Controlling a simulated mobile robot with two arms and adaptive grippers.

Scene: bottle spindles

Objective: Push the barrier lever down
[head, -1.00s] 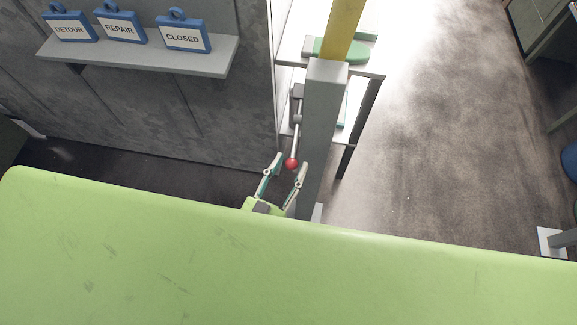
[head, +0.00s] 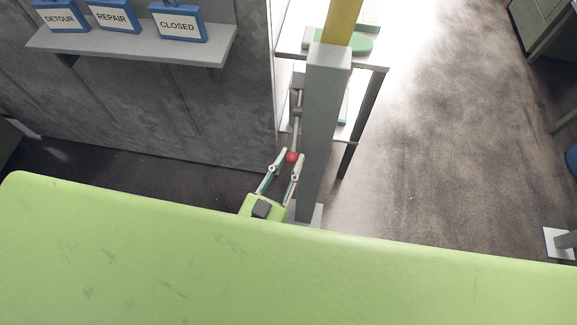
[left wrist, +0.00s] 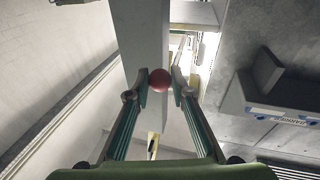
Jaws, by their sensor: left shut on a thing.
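The barrier lever (head: 296,128) is a thin grey rod with a red ball knob (head: 291,157) at its near end. It is mounted on the left side of a grey post (head: 325,120). My left gripper (head: 291,159) is closed around the red knob, one finger on each side. In the left wrist view the red knob (left wrist: 159,80) sits between the two fingertips (left wrist: 160,84), with the post behind it. The yellow barrier arm (head: 343,22) rises from the top of the post. My right gripper is not in view.
A grey wall shelf (head: 130,48) at the upper left carries blue signs reading DETOUR, REPAIR and CLOSED. A small table (head: 372,66) with green items stands behind the post. The floor (head: 430,150) to the right is open. A large green surface fills the foreground.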

